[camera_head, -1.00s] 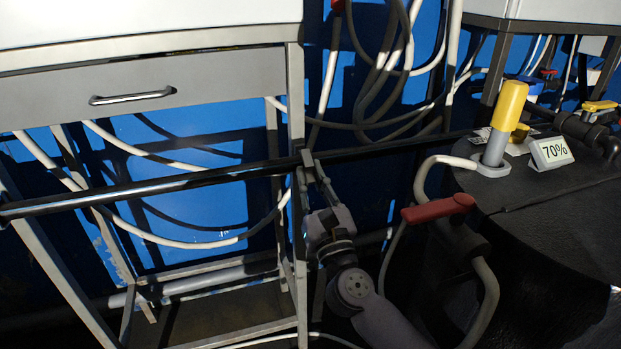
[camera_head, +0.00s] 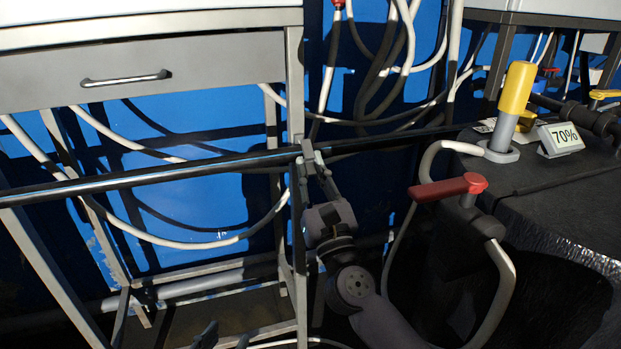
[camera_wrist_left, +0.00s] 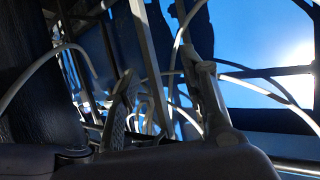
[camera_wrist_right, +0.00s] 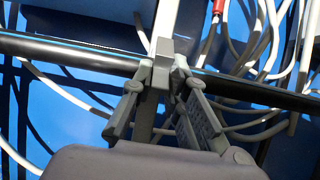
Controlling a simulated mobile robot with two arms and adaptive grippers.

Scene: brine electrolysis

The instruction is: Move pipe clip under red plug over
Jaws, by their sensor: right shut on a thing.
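The grey pipe clip (camera_head: 308,150) sits on the long black pipe (camera_head: 160,176), in front of the table's right leg. My right gripper (camera_head: 314,164) is shut on the clip from below. The right wrist view shows the clip (camera_wrist_right: 161,66) between both fingertips (camera_wrist_right: 162,78), with the pipe passing behind them. The red plug (camera_head: 338,3) hangs above and slightly right of the clip, cut by the top edge; red also shows in the right wrist view (camera_wrist_right: 209,36). My left gripper (camera_wrist_left: 163,75) is open and empty; its tip shows at the bottom of the head view (camera_head: 207,335).
A metal table with a drawer (camera_head: 200,65) stands at the left. Pale and dark hoses (camera_head: 388,60) hang behind the pipe. At the right, a dark vessel (camera_head: 560,195) carries a yellow-capped post (camera_head: 517,88), a 70% sign (camera_head: 561,139) and a red-handled valve (camera_head: 447,188).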

